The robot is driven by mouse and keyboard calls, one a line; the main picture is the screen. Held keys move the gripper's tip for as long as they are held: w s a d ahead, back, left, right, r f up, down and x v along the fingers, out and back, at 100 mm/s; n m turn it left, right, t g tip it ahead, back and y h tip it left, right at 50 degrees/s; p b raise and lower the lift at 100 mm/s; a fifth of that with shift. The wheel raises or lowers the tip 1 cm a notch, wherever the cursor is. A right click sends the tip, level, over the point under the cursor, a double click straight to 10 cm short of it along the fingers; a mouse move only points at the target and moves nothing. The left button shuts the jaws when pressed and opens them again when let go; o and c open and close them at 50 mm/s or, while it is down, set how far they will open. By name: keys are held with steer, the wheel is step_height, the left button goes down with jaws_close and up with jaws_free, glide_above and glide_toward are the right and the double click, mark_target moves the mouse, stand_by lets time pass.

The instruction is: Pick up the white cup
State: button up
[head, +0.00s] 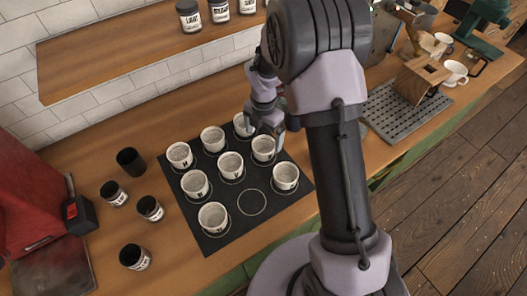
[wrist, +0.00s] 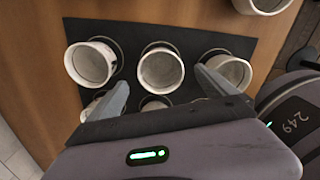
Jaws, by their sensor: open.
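Several white cups with dark letters stand upright on a black mat (head: 222,240), including a white cup (head: 263,148) at the right of the back rows and a white cup (head: 243,124) at the back. My gripper (head: 268,128) is low over the back right of the mat, partly hidden by my arm. In the wrist view my gripper (wrist: 163,88) is open, with nothing clamped. A white cup (wrist: 161,70) shows between and just beyond the fingertips. Other cups show to its left (wrist: 91,64) and right (wrist: 229,71). Lower cups are partly hidden by the gripper.
One marked circle (head: 252,203) on the mat is empty. Black jars (head: 150,208) stand left of the mat, beside a red machine (head: 35,195). A wooden shelf (head: 140,42) with jars overhangs behind. More white cups (head: 455,73) stand at the far right by a perforated tray (head: 392,118).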

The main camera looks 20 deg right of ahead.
mark_target(264, 145)
step_height(264, 145, down, 5)
steer(key=shift+f+b, duration=0.2)
steer(key=shift+b, duration=0.65)
steer(key=shift+r, duration=0.15)
steer(key=c, duration=1.7)
